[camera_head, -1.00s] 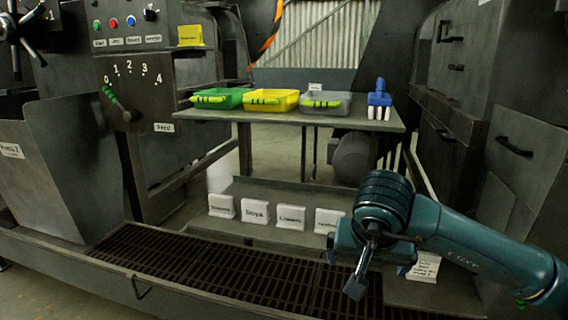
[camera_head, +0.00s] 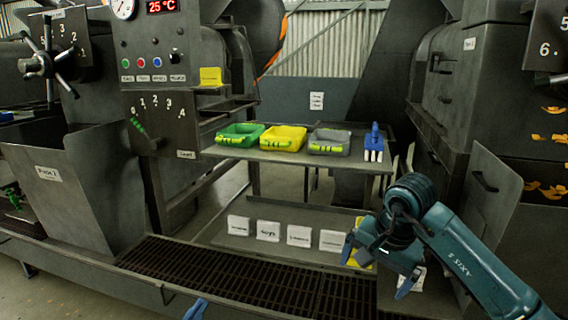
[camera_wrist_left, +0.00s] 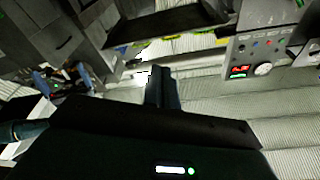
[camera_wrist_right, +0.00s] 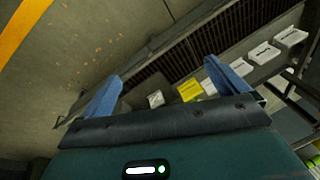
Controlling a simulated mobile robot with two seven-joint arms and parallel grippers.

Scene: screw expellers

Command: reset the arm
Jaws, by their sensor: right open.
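My right arm comes in from the right in the head view. Its teal gripper (camera_head: 378,268) hangs over the front edge of the lower shelf, tilted downward. In the right wrist view its two blue fingers (camera_wrist_right: 168,85) stand wide apart with nothing between them. Only the blue tip of my left gripper (camera_head: 196,309) shows at the bottom edge of the head view. In the left wrist view the left fingers (camera_wrist_left: 162,88) are together in the middle, and nothing shows held in them.
A metal table (camera_head: 285,160) carries green (camera_head: 238,139), yellow (camera_head: 283,142) and grey (camera_head: 329,146) trays and a blue tool (camera_head: 374,142). Several white label cards (camera_head: 268,231) stand on the lower shelf. A floor grating (camera_head: 230,272) runs in front. Machines with a lever (camera_head: 141,127) flank both sides.

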